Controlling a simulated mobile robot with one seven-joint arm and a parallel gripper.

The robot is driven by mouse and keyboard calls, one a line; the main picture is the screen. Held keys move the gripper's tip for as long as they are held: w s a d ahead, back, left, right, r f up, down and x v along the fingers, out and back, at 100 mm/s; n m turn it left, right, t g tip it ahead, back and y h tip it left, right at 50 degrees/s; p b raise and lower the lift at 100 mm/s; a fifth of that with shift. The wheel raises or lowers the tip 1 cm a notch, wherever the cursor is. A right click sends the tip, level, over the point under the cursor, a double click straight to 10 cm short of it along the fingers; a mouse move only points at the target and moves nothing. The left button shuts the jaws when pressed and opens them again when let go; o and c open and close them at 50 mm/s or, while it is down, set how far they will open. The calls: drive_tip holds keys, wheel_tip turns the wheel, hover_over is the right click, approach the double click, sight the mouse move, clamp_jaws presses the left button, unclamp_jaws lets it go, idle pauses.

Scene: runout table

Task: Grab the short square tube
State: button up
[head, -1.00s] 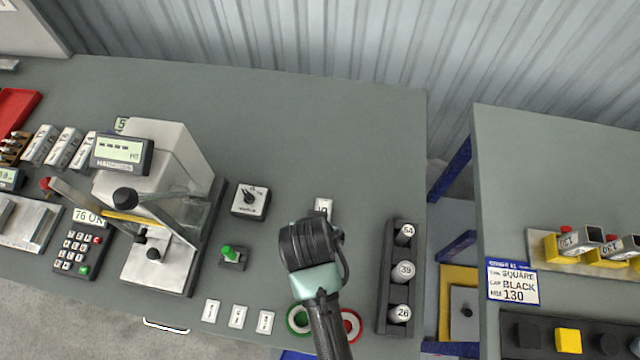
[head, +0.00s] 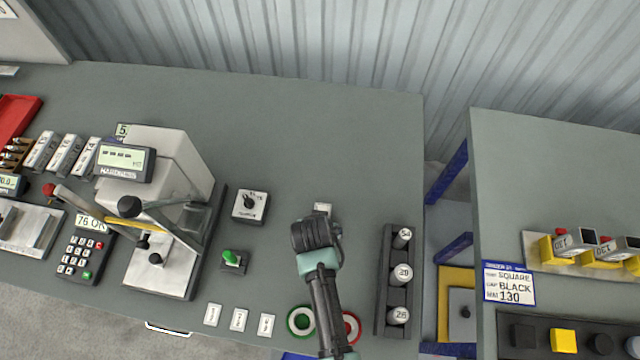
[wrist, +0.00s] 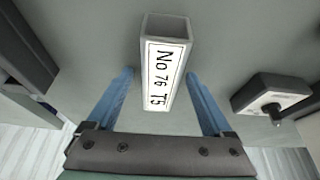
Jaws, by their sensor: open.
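The short square tube is a light grey hollow tube with a white label reading "No 76 T5" in the wrist view (wrist: 165,75). One open end faces up in that picture. In the head view only its far end (head: 322,208) shows, beyond my gripper, on the grey table. My gripper (wrist: 160,80) is open, with one blue finger on each side of the tube and a visible gap on both sides. The tube's near end lies between the fingers. In the head view my wrist hides the fingers and most of the tube.
A dial box (head: 250,206) stands left of my gripper, and also shows in the wrist view (wrist: 270,96). A dark rack (head: 384,290) with round tubes stands to the right. A green ring (head: 290,322) and several number cards lie in front. The table behind is clear.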

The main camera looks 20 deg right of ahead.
clamp_jaws()
idle(0.5)
